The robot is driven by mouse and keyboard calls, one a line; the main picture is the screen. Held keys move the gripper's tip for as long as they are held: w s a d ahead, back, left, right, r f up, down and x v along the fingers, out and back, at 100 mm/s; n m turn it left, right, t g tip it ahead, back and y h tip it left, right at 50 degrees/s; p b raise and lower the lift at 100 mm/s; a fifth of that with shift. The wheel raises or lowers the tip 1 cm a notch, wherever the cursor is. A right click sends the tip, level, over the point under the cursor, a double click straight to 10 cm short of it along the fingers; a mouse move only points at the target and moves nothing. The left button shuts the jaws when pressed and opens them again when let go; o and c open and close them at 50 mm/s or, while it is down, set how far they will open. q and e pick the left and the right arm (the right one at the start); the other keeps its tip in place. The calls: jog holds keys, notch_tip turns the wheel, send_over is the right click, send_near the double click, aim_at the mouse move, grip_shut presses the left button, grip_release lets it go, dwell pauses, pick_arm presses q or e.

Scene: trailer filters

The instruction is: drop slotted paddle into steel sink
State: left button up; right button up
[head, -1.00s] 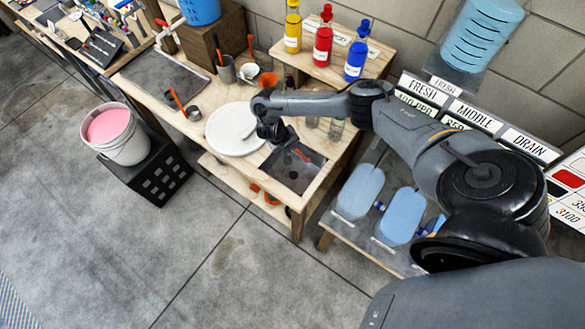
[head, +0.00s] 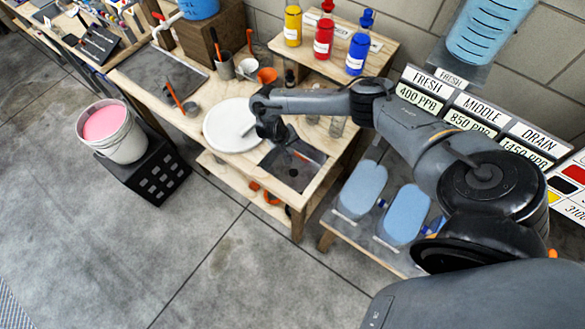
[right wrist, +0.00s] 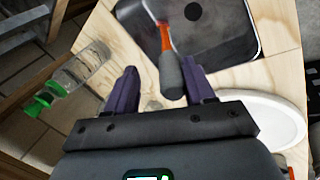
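The steel sink (head: 287,177) is set into the near right end of the wooden bench, and its basin (right wrist: 222,38) also shows at the top of the right wrist view. The slotted paddle (right wrist: 171,72) has a grey grip and an orange shaft that reaches over the sink; its slotted end is not clear. In the head view a thin orange part of the paddle (head: 299,155) shows at the sink. My right gripper (head: 277,133) is above the sink's left edge. Its fingers (right wrist: 162,90) are spread wide, with the grip between them and a gap beside it. My left gripper is out of view.
A white round plate (head: 230,125) lies left of the sink. Cups (head: 247,68) and bottles (head: 323,37) stand behind. A pink-filled bucket (head: 112,130) is at the left on a black crate.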

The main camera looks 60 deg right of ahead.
jog(key=shift+a+r+p, duration=0.15)
jog(key=shift+r+p, duration=0.3)
jog(key=shift+p, duration=0.05)
jog(key=p+v, duration=0.8)
jog(key=v, duration=0.1)
jog(key=shift+r, duration=0.35)
jog(key=shift+w+a, duration=0.1)
